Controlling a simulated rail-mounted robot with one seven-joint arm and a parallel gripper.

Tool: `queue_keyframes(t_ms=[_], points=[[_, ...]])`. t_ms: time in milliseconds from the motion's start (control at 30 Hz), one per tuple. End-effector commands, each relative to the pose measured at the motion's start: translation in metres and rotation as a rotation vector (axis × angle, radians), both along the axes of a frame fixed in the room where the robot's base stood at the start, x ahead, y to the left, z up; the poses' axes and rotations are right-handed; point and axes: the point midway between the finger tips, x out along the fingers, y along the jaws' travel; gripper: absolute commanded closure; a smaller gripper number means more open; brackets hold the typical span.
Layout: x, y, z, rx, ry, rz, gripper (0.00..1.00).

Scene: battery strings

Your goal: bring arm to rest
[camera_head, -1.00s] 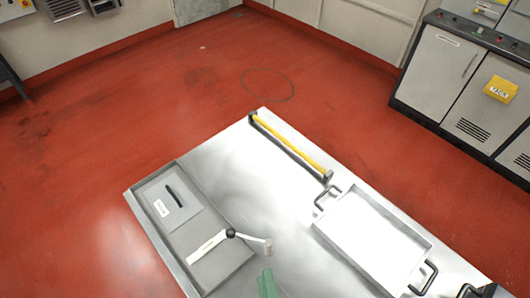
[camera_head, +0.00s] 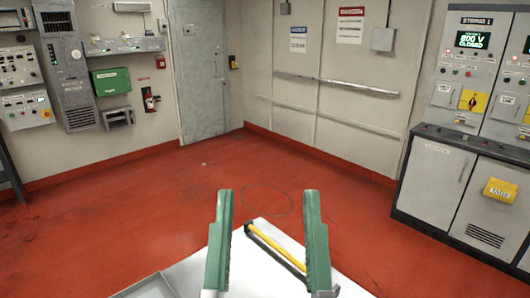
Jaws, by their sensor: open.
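My gripper (camera_head: 267,238) shows at the bottom middle of the head view, its two green fingers upright and spread wide apart. Nothing is between the fingertips. Behind the fingers lies the metal work table (camera_head: 262,272), of which only the far corner shows. A yellow bar (camera_head: 275,247) on dark end mounts lies on the table and is seen between the fingers, its right end close to the right finger in the picture. The rest of my arm is out of view.
Red floor (camera_head: 150,205) lies open around the table.

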Motion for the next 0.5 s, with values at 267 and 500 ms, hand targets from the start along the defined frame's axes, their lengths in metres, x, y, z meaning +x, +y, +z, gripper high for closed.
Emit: queue_keyframes(t_ms=[267, 500], points=[[-0.004, 0.004, 0.102, 0.008, -0.004, 0.025, 0.5], [-0.003, 0.004, 0.211, 0.011, -0.003, 0.03, 0.5]])
